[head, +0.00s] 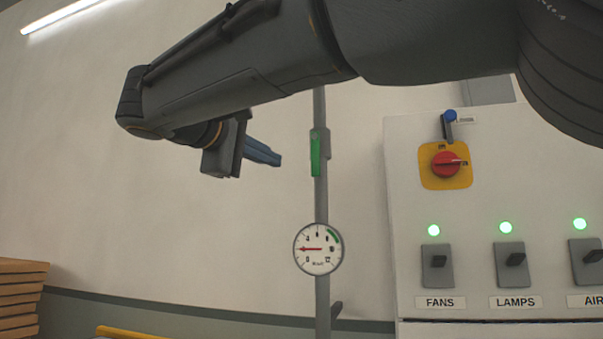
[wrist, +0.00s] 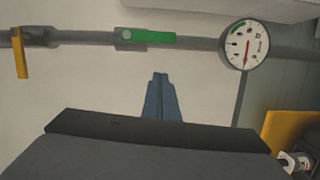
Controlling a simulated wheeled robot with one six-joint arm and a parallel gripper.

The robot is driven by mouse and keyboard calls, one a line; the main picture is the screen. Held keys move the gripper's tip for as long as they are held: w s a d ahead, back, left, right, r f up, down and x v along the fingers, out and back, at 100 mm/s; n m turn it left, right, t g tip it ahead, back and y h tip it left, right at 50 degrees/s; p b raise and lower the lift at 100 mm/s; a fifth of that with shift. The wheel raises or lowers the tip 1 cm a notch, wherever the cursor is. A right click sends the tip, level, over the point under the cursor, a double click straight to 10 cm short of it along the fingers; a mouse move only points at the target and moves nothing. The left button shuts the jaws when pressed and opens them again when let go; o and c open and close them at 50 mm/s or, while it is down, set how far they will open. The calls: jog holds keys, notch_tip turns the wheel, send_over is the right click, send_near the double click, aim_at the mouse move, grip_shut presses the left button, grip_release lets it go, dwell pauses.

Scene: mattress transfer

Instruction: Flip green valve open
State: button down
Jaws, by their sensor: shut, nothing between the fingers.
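The green valve handle (head: 315,155) sits on the vertical grey pipe (head: 322,205) against the wall. The handle lies along the pipe, hanging down from its pivot. In the wrist view the green handle (wrist: 150,37) also lies along the pipe, which runs sideways there. My gripper (head: 278,160) has blue fingers that are shut with nothing between them. In the head view the fingertips are a little left of the handle. In the wrist view my fingertips (wrist: 160,78) point toward the handle, with a visible gap.
A round gauge (head: 318,249) is on the pipe below the handle, its red needle pointing left. A yellow handle (wrist: 19,55) stands across the pipe in the wrist view. A white panel (head: 410,210) with a red rotary switch (head: 446,165) and several toggles stands right. Stacked boards (head: 20,295) are lower left.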

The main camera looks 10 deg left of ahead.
jog(key=shift+b+v, duration=0.5)
jog(key=shift+v, duration=2.2)
jog(key=shift+a+f, duration=0.15)
jog(key=shift+f, duration=0.05)
